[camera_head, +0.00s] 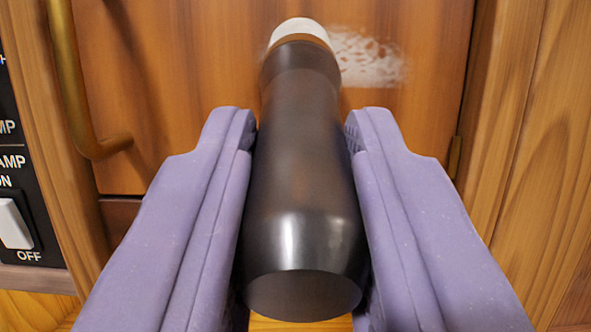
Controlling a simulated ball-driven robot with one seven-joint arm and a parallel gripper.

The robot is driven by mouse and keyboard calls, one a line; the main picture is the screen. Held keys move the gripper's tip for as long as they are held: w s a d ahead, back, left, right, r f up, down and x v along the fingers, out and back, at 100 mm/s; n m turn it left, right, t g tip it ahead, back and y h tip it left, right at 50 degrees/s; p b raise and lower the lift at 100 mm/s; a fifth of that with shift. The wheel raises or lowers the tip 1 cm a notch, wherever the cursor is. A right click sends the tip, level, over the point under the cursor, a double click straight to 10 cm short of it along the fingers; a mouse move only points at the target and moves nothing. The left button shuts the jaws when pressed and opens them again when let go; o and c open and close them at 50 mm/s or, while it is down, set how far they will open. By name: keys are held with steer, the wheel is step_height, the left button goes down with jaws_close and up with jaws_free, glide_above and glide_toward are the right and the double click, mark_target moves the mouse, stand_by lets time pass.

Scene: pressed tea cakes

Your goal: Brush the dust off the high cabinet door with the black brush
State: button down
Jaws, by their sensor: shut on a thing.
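My gripper (300,140) has two purple fingers and is shut on the black brush (302,170), gripping its dark handle between them. The brush points away from me, and its pale bristle end (300,30) is at or very near the wooden cabinet door (190,90). I cannot tell for sure whether the bristles touch the door. A whitish dust patch (368,60) lies on the door just right of the bristles, and part of it may be hidden behind the brush head.
A curved brass handle (72,90) is on the door's left side. A black switch panel (20,190) with a white switch stands at the far left. A wooden frame (535,130) borders the door on the right, with a small hinge (454,157).

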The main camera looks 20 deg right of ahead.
steer(key=shift+s+d+b, duration=1.15)
steer(key=shift+s+d, duration=0.05)
steer(key=shift+d, duration=2.3)
steer(key=w+a+p, duration=0.2)
steer(key=w+a, duration=0.1)
steer(key=a, duration=0.6)
steer(key=shift+w+a, duration=0.25)
steer(key=shift+a, duration=0.05)
steer(key=s+a, duration=0.2)
steer(key=s, duration=0.3)
steer(key=shift+s+b, duration=0.35)
steer(key=shift+b, duration=0.05)
steer(key=s, duration=0.1)
steer(key=s+a, duration=0.1)
steer(key=shift+s, duration=0.3)
